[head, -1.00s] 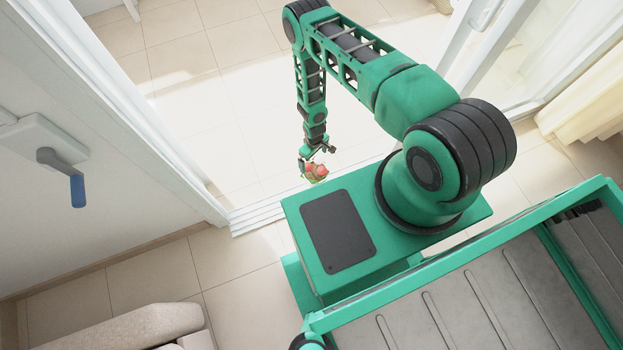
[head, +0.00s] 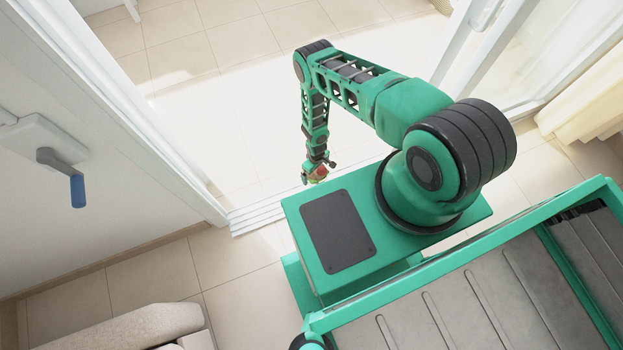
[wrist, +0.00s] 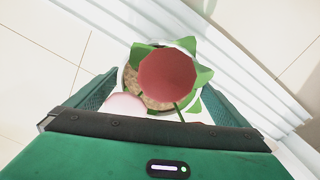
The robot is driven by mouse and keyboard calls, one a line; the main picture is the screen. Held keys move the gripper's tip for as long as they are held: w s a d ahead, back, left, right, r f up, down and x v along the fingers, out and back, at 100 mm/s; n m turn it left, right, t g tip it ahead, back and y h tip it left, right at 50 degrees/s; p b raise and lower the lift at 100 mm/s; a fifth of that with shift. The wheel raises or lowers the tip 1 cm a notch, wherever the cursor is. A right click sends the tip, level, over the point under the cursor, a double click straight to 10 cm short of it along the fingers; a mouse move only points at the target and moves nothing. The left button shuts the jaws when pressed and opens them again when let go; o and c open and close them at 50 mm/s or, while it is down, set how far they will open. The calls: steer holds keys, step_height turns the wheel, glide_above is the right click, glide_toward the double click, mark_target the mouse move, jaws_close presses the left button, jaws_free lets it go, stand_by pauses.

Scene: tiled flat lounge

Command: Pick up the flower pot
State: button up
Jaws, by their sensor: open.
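The flower pot (wrist: 133,82) shows in the wrist view from above, with a large pink-red bloom, a paler pink one, green leaves and a light rim. My gripper (wrist: 160,100) is open, with one finger on the left and one on the right of the plant. I cannot tell whether the fingers touch it. In the head view my gripper (head: 319,164) points down over the plant, by the door sill. Only a little red and green of the flower pot (head: 317,174) shows there; the rest is hidden by the gripper and my base.
A white sliding-door track (head: 262,210) runs along the floor beside the plant. A white door with a blue-tipped handle (head: 77,190) stands at left. A pale sofa (head: 140,328) is at the lower left, and a cream curtain (head: 590,95) hangs at right.

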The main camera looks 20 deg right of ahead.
steer(key=shift+f, duration=0.5)
steer(key=c, duration=1.8)
steer(key=shift+r, duration=0.1)
